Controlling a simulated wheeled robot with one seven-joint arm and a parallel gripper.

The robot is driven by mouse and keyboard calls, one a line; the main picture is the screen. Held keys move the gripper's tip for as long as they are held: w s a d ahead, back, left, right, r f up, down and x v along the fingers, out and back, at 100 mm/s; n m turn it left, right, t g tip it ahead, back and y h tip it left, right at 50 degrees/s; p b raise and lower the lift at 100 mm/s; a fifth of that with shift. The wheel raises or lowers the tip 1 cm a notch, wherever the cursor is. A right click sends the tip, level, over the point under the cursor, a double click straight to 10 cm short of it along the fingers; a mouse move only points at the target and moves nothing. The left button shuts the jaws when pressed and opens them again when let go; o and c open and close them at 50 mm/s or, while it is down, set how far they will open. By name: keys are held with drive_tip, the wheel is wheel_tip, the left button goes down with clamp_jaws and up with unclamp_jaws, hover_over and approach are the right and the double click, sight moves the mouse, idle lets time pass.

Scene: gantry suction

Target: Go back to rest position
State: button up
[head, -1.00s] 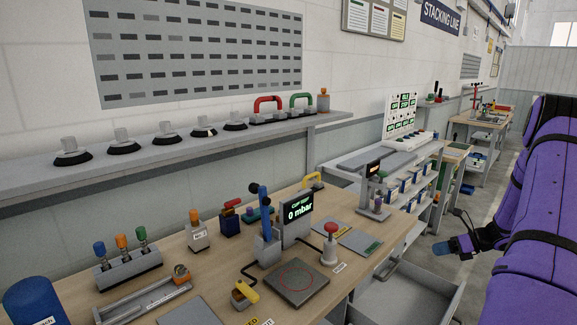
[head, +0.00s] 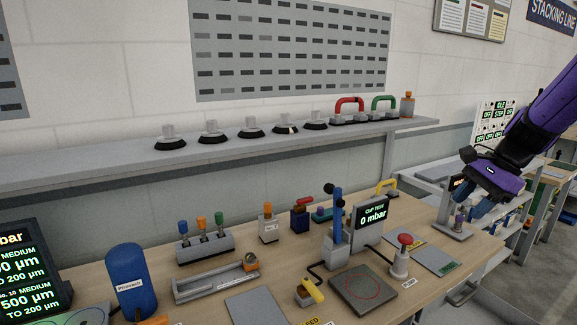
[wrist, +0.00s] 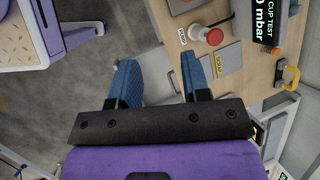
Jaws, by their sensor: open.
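My gripper (head: 472,207) is at the right of the head view, above the right end of the workbench, at the end of my purple arm. In the wrist view its two blue fingers (wrist: 158,82) stand wide apart with nothing between them. Below them are the bench edge and part of an open drawer. The fingers touch no object that I can see.
The wooden bench (head: 405,295) holds a cup test display (head: 371,217), a red push button (head: 400,258), a square plate (head: 362,290) and a blue bottle (head: 131,280). A shelf (head: 110,162) with suction cups runs along the wall. Floor (wrist: 60,110) is clear beside the bench.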

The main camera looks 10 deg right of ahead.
drive_tip(key=s+a+r+n+t+h, duration=0.1)
drive_tip(key=s+a+r+n+h, duration=0.1)
drive_tip(key=s+a+r+n, duration=0.2)
drive_tip(key=s+a+r+n+t+h, duration=0.2)
drive_tip(key=s+a+r+n, duration=0.2)
drive_tip(key=s+a+n, duration=0.5)
drive_tip(key=s+n, duration=0.2)
drive_tip(key=s, duration=0.4)
drive_tip(key=shift+a+h, duration=0.4)
